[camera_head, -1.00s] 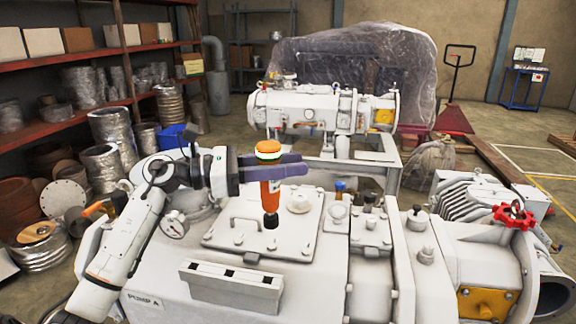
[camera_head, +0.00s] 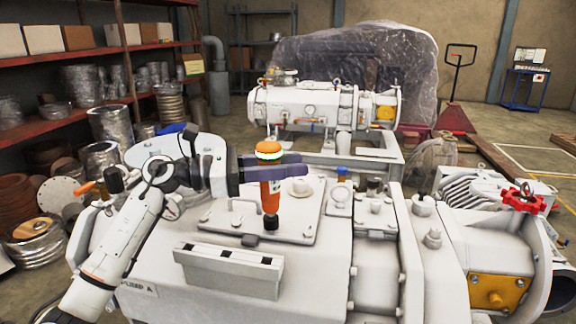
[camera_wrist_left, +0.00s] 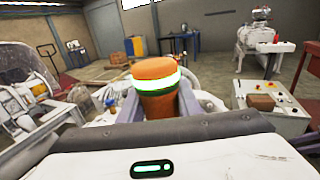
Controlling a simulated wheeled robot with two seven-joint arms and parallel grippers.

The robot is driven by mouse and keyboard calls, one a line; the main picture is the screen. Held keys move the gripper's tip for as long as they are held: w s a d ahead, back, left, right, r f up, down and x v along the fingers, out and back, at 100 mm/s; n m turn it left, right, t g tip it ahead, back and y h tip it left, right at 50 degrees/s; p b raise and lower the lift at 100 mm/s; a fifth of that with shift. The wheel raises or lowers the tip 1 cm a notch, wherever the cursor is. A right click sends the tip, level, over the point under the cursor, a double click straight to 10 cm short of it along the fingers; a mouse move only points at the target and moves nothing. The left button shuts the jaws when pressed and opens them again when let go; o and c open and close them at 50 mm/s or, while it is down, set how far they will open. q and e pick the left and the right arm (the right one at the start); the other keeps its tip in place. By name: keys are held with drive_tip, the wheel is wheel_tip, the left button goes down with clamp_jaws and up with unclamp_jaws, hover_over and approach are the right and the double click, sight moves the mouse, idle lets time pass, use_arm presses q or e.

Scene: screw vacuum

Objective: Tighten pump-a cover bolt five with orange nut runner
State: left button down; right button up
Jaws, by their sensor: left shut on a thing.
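Pump A (camera_head: 140,289) is the large white machine in front of me, with a raised, bolted cover plate (camera_head: 222,228) on top. My left gripper (camera_head: 268,168) is shut on the orange nut runner (camera_head: 269,188) and holds it roughly upright over the cover. The runner's dark socket tip (camera_head: 271,222) is near the cover's front half; I cannot tell whether it touches. A dark bolt (camera_head: 250,240) sits at the cover's front edge, left of the tip. In the left wrist view, the runner's orange top (camera_wrist_left: 155,75) with a lit green band stands between the fingers. My right gripper is not in view.
A handle (camera_head: 243,207) and a round cap (camera_head: 300,186) rise from the cover. A white box-shaped block (camera_head: 228,270) stands in front of it. A red valve handwheel (camera_head: 523,197) is at the right. Shelves and a second pump (camera_head: 300,103) are behind.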

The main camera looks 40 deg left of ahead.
use_arm(q)
drive_tip(key=shift+r+b, duration=0.1)
drive_tip(key=shift+b, duration=0.4)
idle(1.2)
drive_tip(key=shift+f+b, duration=0.6)
drive_tip(key=shift+b, duration=0.15)
idle(0.3)
drive_tip(key=shift+r, duration=0.1)
drive_tip(key=c, duration=2.1)
unclamp_jaws()
clamp_jaws()
